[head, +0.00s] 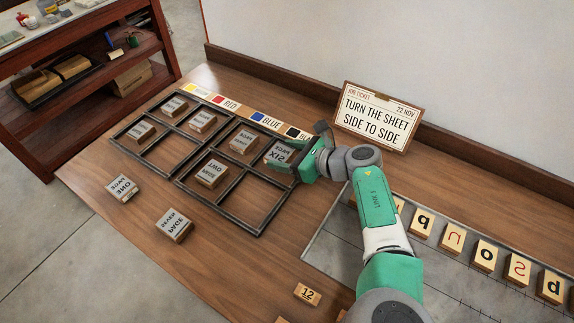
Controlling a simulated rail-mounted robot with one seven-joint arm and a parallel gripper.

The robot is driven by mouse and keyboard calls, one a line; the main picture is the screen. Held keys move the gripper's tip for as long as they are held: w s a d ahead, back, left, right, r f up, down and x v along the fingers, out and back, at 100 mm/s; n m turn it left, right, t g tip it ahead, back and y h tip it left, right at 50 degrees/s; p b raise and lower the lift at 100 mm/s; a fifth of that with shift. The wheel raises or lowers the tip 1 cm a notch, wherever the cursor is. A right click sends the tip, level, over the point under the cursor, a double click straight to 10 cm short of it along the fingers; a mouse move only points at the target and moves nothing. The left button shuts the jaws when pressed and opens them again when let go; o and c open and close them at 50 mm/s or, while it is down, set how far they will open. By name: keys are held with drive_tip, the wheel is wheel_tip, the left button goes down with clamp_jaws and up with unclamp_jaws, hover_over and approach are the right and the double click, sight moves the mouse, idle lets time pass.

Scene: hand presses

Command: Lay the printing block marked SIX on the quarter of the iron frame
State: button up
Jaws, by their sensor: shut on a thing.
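The printing block marked SIX (280,154) is at the back right quarter of the right-hand iron frame (274,223), its lettering turned upside down in the picture. My gripper (297,159) is shut on it from the right side. The fingertips are partly hidden, and I cannot tell whether the block rests on the table or hangs just above it. In that frame, one block (244,141) lies in the back left quarter and another (212,174) in the front left. The front right quarter is empty.
The left-hand iron frame (115,137) holds several blocks; its front right quarter is empty. Two loose blocks, ONE (123,189) and SEVEN (174,225), lie in front. A colour strip (247,116) runs behind the frames. A job ticket (376,117) stands behind my arm. Letter tiles (486,255) lie right.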

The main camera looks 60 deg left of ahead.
sight(288, 158)
drive_tip(key=shift+w+a+f, duration=0.1)
drive_tip(key=shift+w+a, duration=0.4)
drive_tip(key=shift+a, duration=0.4)
drive_tip(key=shift+f+b, duration=1)
drive_tip(key=shift+f, duration=0.75)
drive_tip(key=shift+w+f, duration=0.1)
drive_tip(key=shift+d+f+b, duration=0.1)
drive_tip(key=shift+b, duration=0.2)
drive_tip(key=o, duration=1.1)
drive_tip(key=shift+r+p, duration=0.3)
drive_tip(key=shift+p, duration=0.05)
drive_tip(key=p+v, duration=0.2)
drive_tip(key=v, duration=1)
drive_tip(key=shift+f, duration=0.1)
